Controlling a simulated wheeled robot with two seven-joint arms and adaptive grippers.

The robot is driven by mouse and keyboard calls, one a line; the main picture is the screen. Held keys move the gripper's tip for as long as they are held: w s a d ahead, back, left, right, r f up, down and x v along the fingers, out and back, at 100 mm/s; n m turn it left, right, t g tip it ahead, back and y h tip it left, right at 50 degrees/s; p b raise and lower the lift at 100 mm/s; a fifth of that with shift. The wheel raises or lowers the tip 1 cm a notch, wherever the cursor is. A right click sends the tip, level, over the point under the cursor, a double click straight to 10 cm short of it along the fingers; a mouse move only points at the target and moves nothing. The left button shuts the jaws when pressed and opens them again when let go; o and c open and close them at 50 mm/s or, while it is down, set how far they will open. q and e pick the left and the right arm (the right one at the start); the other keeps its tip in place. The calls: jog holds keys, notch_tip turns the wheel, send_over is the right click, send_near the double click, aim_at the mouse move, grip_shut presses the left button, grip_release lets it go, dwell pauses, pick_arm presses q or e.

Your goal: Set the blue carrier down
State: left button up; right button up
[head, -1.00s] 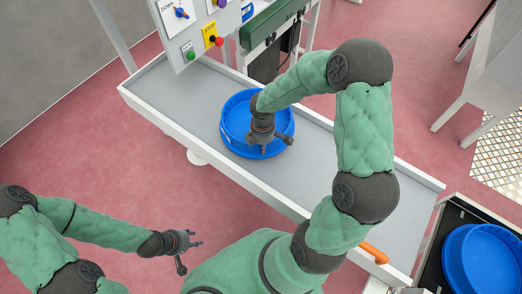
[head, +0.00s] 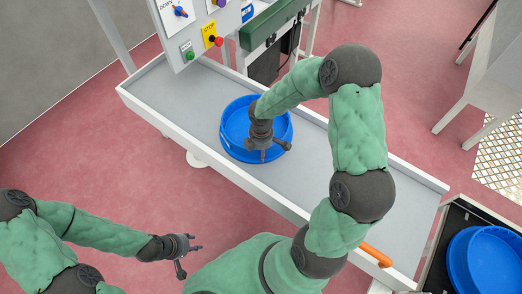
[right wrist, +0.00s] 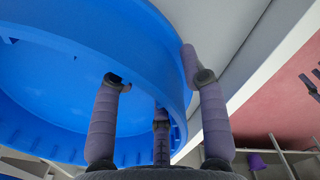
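The blue carrier (head: 234,137), a round shallow tub, is over the long grey tray table (head: 180,95) in the head view. I cannot tell whether its base touches the tray. My right gripper (head: 268,153) is at its near rim. In the right wrist view the carrier (right wrist: 50,75) fills the left, and the fingers of the right gripper (right wrist: 152,75) straddle its wall, with one finger outside. Part of the contact is hidden. My left gripper (head: 190,249) is empty, its fingers apart, over the floor at lower left.
A control panel (head: 200,22) with knobs and buttons stands at the tray's far left. A green bar (head: 272,24) is behind the tray. More blue tubs (head: 485,262) sit in a dark bin at lower right. The tray's right part is bare.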

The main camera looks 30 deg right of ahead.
notch_tip(320, 180, up, 12)
jog(key=p, duration=0.5)
jog(key=shift+r, duration=0.15)
